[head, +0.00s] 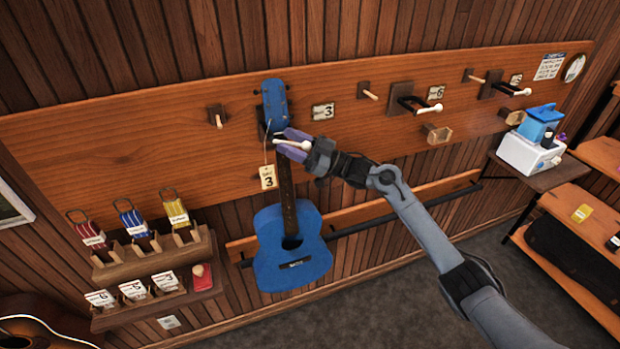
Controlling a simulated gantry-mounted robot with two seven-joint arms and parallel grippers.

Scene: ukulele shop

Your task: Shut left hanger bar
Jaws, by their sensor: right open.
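A blue ukulele (290,262) hangs upright on the left hanger of the wooden wall board, with its headstock (274,100) at the top. A tag marked 3 (267,177) hangs by a string beside its neck. The left hanger bar (292,144), with a pale knob end, shows in front of the neck. My right gripper (290,142) is open, its purple-grey fingers around or beside the bar; I cannot tell if they touch it. The hanger's bracket is mostly hidden by the headstock and gripper. My left gripper is not in view.
Two more hangers with pale-knobbed bars, the middle one (412,102) and the right one (507,87), are on the board (120,150) and hold no ukulele. Pegs, number cards and small wooden blocks surround them. A rack (150,262) with colored packets is at lower left; a blue-and-white device (533,150) stands right.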

